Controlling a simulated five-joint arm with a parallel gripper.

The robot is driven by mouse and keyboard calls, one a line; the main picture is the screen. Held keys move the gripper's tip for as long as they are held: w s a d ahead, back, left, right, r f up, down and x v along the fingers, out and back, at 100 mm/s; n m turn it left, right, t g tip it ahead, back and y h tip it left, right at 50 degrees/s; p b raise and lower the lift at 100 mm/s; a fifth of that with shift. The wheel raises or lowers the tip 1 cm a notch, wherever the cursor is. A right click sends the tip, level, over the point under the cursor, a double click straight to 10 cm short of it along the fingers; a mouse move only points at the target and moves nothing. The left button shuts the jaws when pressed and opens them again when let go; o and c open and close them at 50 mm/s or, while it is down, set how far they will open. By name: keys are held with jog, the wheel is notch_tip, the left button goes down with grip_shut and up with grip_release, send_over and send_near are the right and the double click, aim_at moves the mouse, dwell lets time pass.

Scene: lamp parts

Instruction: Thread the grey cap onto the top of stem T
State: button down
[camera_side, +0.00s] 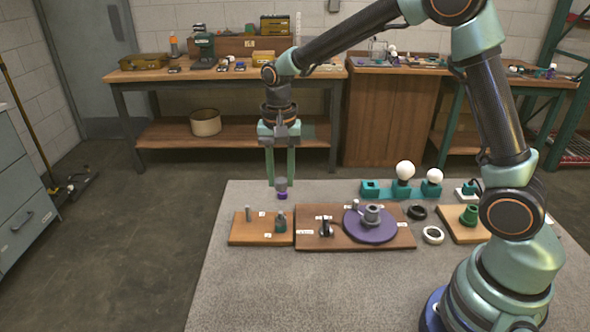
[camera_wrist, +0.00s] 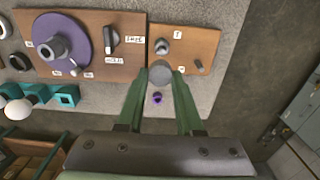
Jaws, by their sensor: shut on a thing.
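My gripper (camera_side: 283,184) is shut on the grey cap (camera_side: 281,182), held in the air between the fingertips. In the wrist view the cap (camera_wrist: 160,74) shows as a round grey disc between the fingertips (camera_wrist: 160,70). The small wooden board (camera_side: 240,237) at the left carries a thin grey peg (camera_side: 248,213) and a thicker dark stem (camera_side: 281,223), both upright. In the wrist view the thicker stem (camera_wrist: 162,46) lies just beyond the cap and the thin peg (camera_wrist: 198,65) to its right.
A small purple piece (camera_wrist: 157,98) shows below the cap, apparently on the mat. A larger board (camera_side: 400,245) with a purple disc (camera_side: 360,232) stands to the right. Teal holders with white bulbs (camera_side: 405,170) stand behind it. The front of the mat (camera_side: 300,290) is clear.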

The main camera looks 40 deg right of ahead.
jog(key=shift+s+a+f, duration=0.1)
jog(key=shift+a+f, duration=0.2)
jog(key=shift+f, duration=2.25)
jog(key=shift+f, duration=1.25)
dwell(0.5)
jog(key=c, duration=1.2)
grip_release()
grip_shut()
jog(key=shift+f, duration=0.2)
